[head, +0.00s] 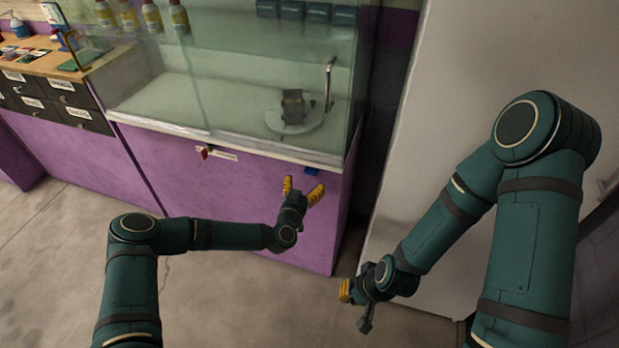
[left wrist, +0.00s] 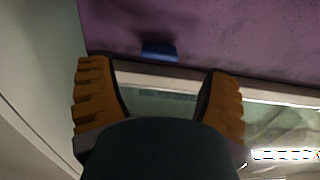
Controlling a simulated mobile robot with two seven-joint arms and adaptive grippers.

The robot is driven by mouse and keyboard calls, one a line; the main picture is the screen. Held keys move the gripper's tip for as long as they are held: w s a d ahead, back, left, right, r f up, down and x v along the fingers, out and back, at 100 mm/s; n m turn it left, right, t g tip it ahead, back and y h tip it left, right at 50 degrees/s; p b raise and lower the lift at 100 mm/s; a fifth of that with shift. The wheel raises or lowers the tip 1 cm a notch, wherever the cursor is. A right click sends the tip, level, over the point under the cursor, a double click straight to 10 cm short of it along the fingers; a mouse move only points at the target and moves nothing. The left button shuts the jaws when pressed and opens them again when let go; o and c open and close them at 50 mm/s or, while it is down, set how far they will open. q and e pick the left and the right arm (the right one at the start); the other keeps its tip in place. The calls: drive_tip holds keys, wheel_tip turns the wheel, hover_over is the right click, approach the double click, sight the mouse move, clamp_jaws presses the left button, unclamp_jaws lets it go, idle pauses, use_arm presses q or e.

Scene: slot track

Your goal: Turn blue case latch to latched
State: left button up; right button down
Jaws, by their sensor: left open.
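The blue case latch (head: 310,171) is a small blue piece on the purple front of the display case (head: 230,187), just under the glass section near its right end. It also shows in the left wrist view (left wrist: 159,49), ahead of the fingers and between their lines. I cannot tell from its shape whether it is latched. My left gripper (head: 301,189) is open and empty, its yellow fingers spread just short of the blue latch, apart from it. My right gripper (head: 346,291) hangs low at the right, away from the case; its finger opening is unclear.
A red latch (head: 205,152) beside a white label sits further left on the case front. Behind the glass, a dark object stands on a round white stand (head: 293,118). A wooden counter with dark drawers (head: 62,90) is at far left. The floor (head: 45,245) before the case is clear.

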sight(311, 171)
use_arm(q)
drive_tip(key=shift+b+x, duration=0.35)
drive_tip(key=shift+x, duration=1.75)
